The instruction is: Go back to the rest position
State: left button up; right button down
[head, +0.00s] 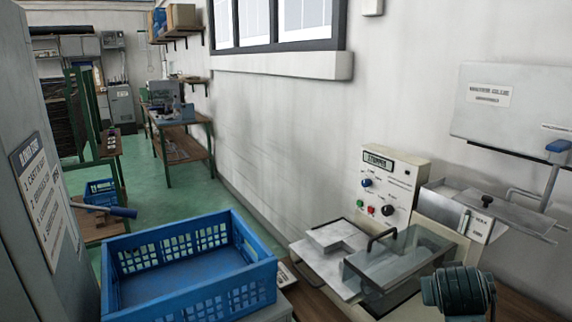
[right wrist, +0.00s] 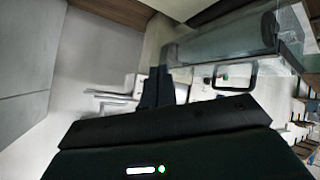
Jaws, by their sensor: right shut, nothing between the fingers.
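My right gripper (right wrist: 158,88) shows in the right wrist view, its two dark fingers close together with nothing between them. In that view a clear cover (right wrist: 225,40) with a black handle lies beyond and to the right of the fingers, apart from them. In the head view, part of my right arm shows at the lower right, in front of the bench machine (head: 396,180); its gripper cannot be made out there. My left gripper is not in view.
A blue crate (head: 188,293), seemingly empty, stands at lower left, beside a grey cabinet (head: 30,120). The machine has a clear cover (head: 400,262) with a black handle, next to a pale plate (head: 325,262). A wall unit (head: 510,110) hangs at right. Green floor (head: 200,190) is open behind the crate.

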jog(key=s+a+f+n+g+y, duration=0.1)
jog(key=s+a+f+n+y, duration=0.1)
jog(key=s+a+f, duration=0.5)
jog(key=s+a+f+n+g+y, duration=0.1)
jog(key=s+a+f+g+y, duration=0.2)
jog(key=s, duration=0.7)
jog(key=s+a+f+n+y, duration=0.2)
jog(key=s+a+f, duration=0.3)
jog(key=s+f, duration=0.25)
jog(key=w+a+f+n+t+y, duration=0.1)
jog(key=w+a+f+t+y, duration=0.2)
jog(key=w+a+f+t, duration=0.2)
notch_tip(320, 180, down, 2)
jog(key=shift+w+a+f+t, duration=0.1)
jog(key=shift+w+a+t, duration=0.2)
jog(key=shift+t, duration=0.5)
jog(key=shift+d, duration=0.15)
